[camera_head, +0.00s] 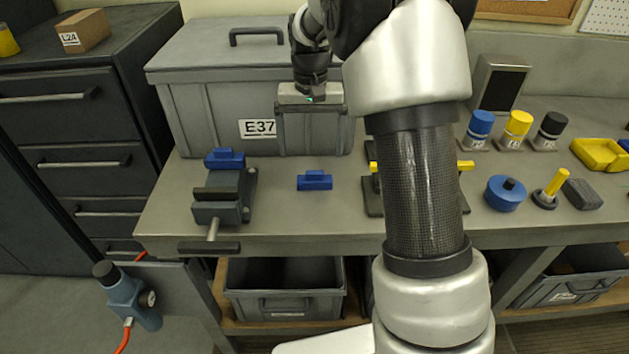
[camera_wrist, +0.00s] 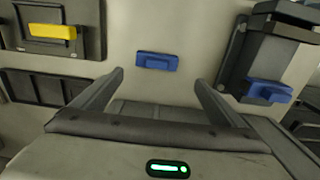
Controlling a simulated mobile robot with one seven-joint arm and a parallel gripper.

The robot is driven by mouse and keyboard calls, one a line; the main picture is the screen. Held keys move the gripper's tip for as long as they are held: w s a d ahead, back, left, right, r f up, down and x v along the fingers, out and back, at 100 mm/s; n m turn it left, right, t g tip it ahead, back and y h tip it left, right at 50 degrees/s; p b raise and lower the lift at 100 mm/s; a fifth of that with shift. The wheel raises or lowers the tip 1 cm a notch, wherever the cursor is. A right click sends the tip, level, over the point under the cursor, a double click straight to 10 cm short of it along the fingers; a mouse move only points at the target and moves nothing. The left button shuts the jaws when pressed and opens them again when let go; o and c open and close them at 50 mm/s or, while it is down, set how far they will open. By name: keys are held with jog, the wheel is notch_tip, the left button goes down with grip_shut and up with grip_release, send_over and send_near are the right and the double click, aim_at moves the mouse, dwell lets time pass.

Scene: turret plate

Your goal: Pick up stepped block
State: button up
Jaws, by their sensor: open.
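A blue stepped block (camera_head: 315,180) lies on the workbench, a raised step on top. It shows in the wrist view (camera_wrist: 157,62) too, ahead of the fingertips. A second blue stepped piece (camera_head: 225,157) is at the grey vise (camera_head: 220,210), by its back jaw; it also appears at the right of the wrist view (camera_wrist: 270,92). I cannot tell whether it is clamped. My gripper (camera_head: 312,128) is open and empty, in front of the grey case. In the wrist view its fingers (camera_wrist: 159,80) are spread wide, apart from the block.
The large grey case (camera_head: 190,110) labelled E37 stands behind the block. My arm partly hides a dark fixture (camera_head: 372,200) with yellow bars. Blue, yellow and black cylinders and a yellow tray (camera_head: 598,158) stand at the right. Bench around the block is clear.

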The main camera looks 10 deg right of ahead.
aim_at(314, 172)
notch_tip(314, 172, down, 3)
jog(key=f, duration=0.2)
jog(key=s+f, duration=0.1)
jog(key=f, duration=0.1)
jog(key=shift+d, duration=0.35)
jog(key=shift+f, duration=0.65)
jog(key=c, duration=1.1)
notch_tip(314, 172, up, 9)
jog(key=shift+c, duration=0.2)
jog(key=shift+a+r+n+p, duration=0.4)
jog(key=shift+a+r+n, duration=0.1)
jog(key=shift+r+n, duration=0.15)
jog(key=s+a+r+n+p, duration=0.35)
jog(key=a+n, duration=0.75)
jog(key=n, duration=0.6)
jog(key=s+a+r+n+p, duration=0.2)
jog(key=a+n+p, duration=0.2)
jog(key=a+n, duration=1.05)
jog(key=shift+d+f+n+b, duration=0.55)
jog(key=shift+f+b, duration=0.1)
jog(key=shift+f, duration=0.2)
jog(key=shift+d+f+n+b, duration=0.5)
jog(key=shift+d+f+b, duration=0.15)
jog(key=shift+f, duration=0.25)
jog(key=shift+d+f+n+b, duration=0.55)
jog(key=shift+f+b, duration=0.1)
jog(key=shift+f, duration=0.2)
